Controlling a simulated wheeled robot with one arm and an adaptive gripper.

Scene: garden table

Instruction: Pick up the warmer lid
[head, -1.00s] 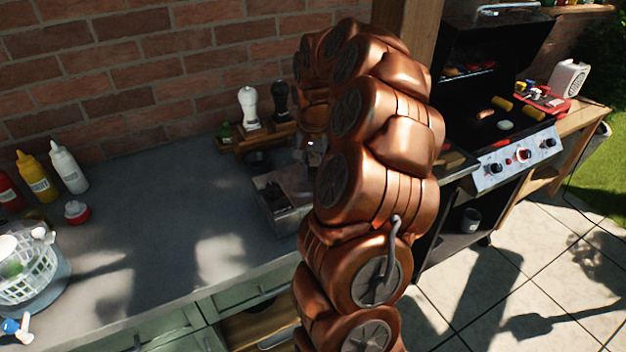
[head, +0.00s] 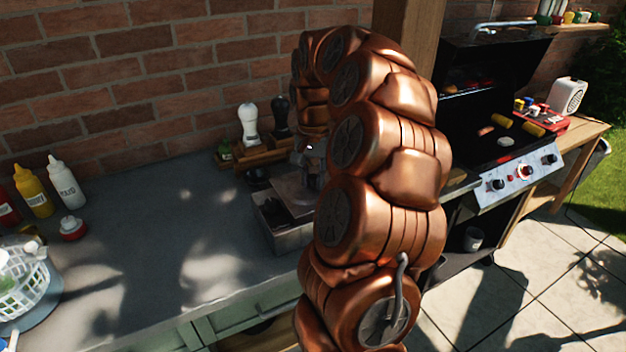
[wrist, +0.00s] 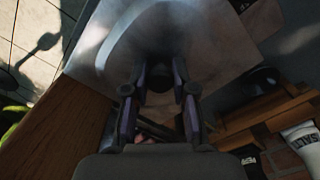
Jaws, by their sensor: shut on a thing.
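The warmer lid (wrist: 220,45), a flat grey metal plate, fills the upper part of the wrist view. My gripper (wrist: 160,78) is shut on it at the handle; the handle itself is mostly hidden between the fingers. In the head view the lid (head: 292,190) is raised above the warmer (head: 290,239), a metal box on the counter, and its dark inside shows at the left. My gripper (head: 312,168) is above the lid, partly hidden behind my arm.
A wooden rack with a white shaker (head: 248,122) and a black shaker (head: 280,115) stands behind the warmer. Sauce bottles (head: 66,186) and a white basket (head: 25,285) are at the left. The grill (head: 500,145) stands at the right. The middle of the counter (head: 165,240) is clear.

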